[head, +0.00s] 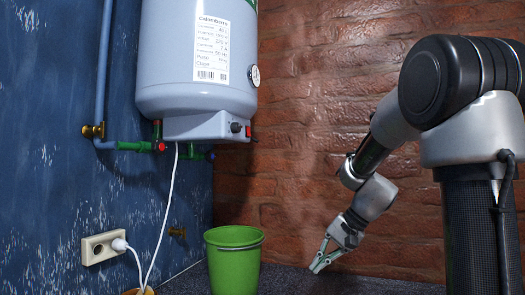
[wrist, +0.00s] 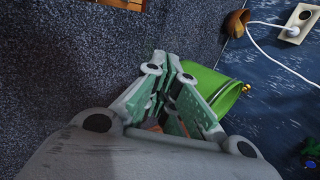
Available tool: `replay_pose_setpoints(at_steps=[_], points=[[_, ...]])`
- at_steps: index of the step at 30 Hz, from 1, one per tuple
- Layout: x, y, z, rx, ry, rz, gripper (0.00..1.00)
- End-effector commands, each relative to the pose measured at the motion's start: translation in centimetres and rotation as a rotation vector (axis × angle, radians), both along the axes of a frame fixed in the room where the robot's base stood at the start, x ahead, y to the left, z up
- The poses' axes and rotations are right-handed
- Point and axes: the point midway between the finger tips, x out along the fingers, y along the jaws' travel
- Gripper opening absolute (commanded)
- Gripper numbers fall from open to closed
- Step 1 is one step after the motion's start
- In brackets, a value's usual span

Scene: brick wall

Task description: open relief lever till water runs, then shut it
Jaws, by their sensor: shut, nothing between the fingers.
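A white water heater (head: 165,70) hangs on the blue wall. A green pipe fitting with a small red part (head: 161,147) sits under it at the left; I cannot tell for sure whether this is the relief lever. A second green fitting (head: 196,154) is partly hidden behind the heater's base. A green bucket (head: 232,265) stands on the floor below; it also shows in the wrist view (wrist: 232,82). My gripper (head: 318,267) points down low, to the right of the bucket and apart from it. Its fingers are shut and empty, also in the wrist view (wrist: 177,62). No running water shows.
A white socket (head: 98,247) with a plugged-in white cable is low on the blue wall. An orange-brown object (wrist: 235,23) lies by the wall. Brick wall (head: 300,120) closes the back. Dark floor (wrist: 60,60) is largely clear.

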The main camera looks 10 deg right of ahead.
Motion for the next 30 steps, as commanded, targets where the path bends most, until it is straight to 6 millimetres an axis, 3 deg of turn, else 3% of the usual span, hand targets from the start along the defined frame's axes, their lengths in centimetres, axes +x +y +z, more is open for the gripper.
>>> replay_pose_setpoints(at_steps=[1,4,6,9,11,15,17,23,30], points=[[4.0,0.2,0.6,0.111,-0.017,-0.079,0.00],[12.1,0.7,3.5,0.365,-0.081,-0.236,0.00],[17.4,0.7,6.5,0.546,-0.138,-0.326,0.00],[23.4,0.4,12.1,0.793,-0.225,-0.414,0.00],[25.8,0.5,16.0,0.925,-0.276,-0.439,0.00],[27.8,0.5,24.5,1.154,-0.368,-0.449,0.00],[28.0,0.4,26.3,1.218,-0.380,-0.453,0.00],[28.6,0.9,27.5,1.285,-0.357,-0.462,0.00],[31.9,3.6,28.6,1.283,-0.357,-0.461,0.00]])
